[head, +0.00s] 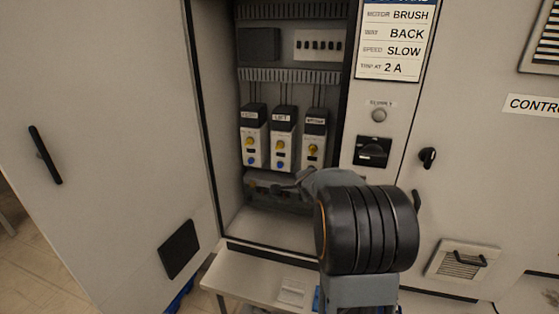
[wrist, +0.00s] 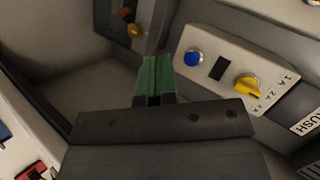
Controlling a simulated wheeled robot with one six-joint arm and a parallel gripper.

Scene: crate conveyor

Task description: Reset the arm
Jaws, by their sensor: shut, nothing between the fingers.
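My gripper (wrist: 155,78) shows in the wrist view with its green fingers together and nothing between them. It is inside the open cabinet, next to the BRUSH unit (wrist: 222,68). That unit has a blue button (wrist: 193,57) and a yellow dial (wrist: 247,87) with an amp scale; the exact setting is hard to read. The fingertips appear to the left of the blue button; whether they touch anything cannot be told. In the head view, my dark wrist and arm stand in front of the cabinet's lower right, and the fingertips are not clear.
The BRUSH unit (head: 313,148) stands right of the LIFT unit (head: 283,145) and another unit (head: 253,142). The cabinet door (head: 110,130) is open at left. A card (head: 396,50) reads BRUSH, BACK, SLOW, 2 A. A black switch (head: 372,152) is on the right panel. A shelf (head: 245,280) lies below.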

